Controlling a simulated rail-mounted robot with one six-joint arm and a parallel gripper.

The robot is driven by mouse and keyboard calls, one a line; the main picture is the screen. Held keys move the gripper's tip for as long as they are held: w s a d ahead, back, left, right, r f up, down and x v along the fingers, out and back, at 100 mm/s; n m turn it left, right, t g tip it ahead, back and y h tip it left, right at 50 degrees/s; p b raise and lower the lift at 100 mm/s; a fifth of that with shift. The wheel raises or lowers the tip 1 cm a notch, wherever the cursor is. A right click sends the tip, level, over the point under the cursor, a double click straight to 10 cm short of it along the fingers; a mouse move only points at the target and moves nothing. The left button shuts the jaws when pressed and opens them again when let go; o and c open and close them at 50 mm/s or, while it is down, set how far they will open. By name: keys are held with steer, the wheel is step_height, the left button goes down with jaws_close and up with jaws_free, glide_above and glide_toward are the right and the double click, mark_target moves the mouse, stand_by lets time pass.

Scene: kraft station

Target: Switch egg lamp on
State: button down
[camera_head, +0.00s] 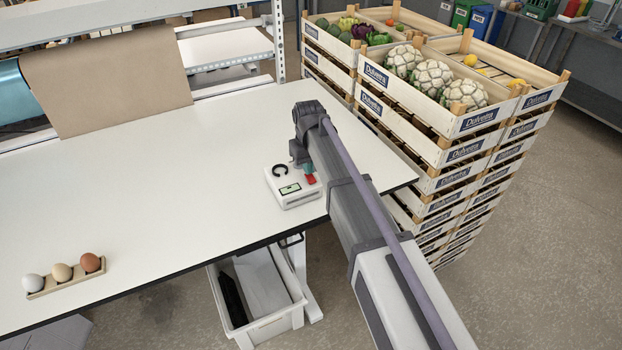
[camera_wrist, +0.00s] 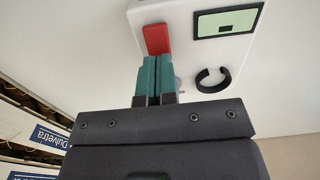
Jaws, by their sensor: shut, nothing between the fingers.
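The egg lamp (camera_head: 292,187) is a small white box on the white table near its front right edge. It has a black open ring (camera_wrist: 213,80), a small green display (camera_wrist: 227,22) and a red rocker or button (camera_wrist: 157,39). My gripper (camera_head: 308,168) is over the right side of the lamp. In the wrist view its teal fingers (camera_wrist: 153,62) are shut and empty, with their tips right at the red switch; I cannot tell whether they touch it. Whether the lamp is lit does not show.
Three eggs sit in a wooden holder (camera_head: 66,279) at the table's front left. Stacked vegetable crates (camera_head: 470,150) stand right of the table. A brown paper roll (camera_head: 105,85) is at the back left. A white bin (camera_head: 258,303) stands below the table. The middle of the table (camera_head: 170,180) is clear.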

steer(key=shift+f+b, duration=0.6)
steer(key=shift+f, duration=0.05)
step_height(320, 180, up, 7)
steer(key=p, duration=0.7)
steer(key=shift+r, duration=0.15)
steer(key=s+d+f+m+b, duration=0.2)
steer(key=s+d+f+b, duration=0.1)
steer(key=s+d, duration=0.7)
steer(key=s+d+f+m+b, duration=0.3)
steer(key=s+d, duration=0.7)
steer(key=s, duration=0.3)
steer(key=shift+s+f+m, duration=0.25)
steer(key=shift+f+m, duration=0.05)
